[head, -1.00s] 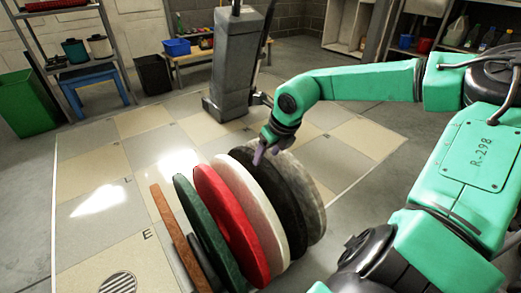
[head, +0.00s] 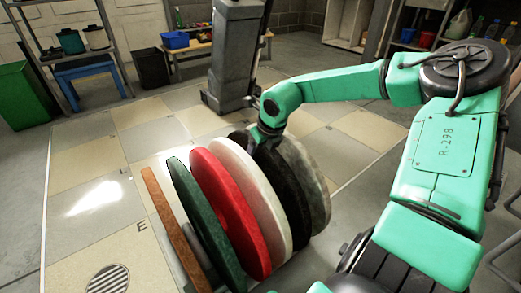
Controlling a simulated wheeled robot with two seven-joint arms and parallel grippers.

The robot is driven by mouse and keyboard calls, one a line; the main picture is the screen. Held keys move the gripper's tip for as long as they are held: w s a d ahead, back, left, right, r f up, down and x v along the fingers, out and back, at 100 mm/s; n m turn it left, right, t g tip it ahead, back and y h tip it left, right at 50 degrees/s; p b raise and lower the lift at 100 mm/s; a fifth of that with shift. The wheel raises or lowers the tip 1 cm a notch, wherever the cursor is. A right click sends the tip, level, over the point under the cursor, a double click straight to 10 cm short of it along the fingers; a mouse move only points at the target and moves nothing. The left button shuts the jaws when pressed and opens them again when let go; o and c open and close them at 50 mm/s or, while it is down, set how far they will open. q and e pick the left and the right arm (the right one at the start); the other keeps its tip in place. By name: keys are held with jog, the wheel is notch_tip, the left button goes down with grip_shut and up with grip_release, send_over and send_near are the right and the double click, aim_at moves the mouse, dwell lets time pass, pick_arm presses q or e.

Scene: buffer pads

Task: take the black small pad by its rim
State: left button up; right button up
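The black pad (head: 290,196) is a round disc standing on edge in a row of pads, between the white pad (head: 262,200) and a mottled grey pad (head: 312,182). My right gripper (head: 256,143) comes down from above at the upper rim of the black pad. Its fingers are mostly hidden among the pad rims, so I cannot tell whether they are closed on the rim. My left gripper is not in view.
A red pad (head: 228,210), a green pad (head: 203,220) and a thin brown piece (head: 172,225) stand to the left in the row. A grey column (head: 234,65) stands behind. The tiled floor (head: 85,215) at left is clear.

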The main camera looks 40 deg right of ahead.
jog(key=shift+r, duration=0.1)
grip_shut()
dwell(1.2)
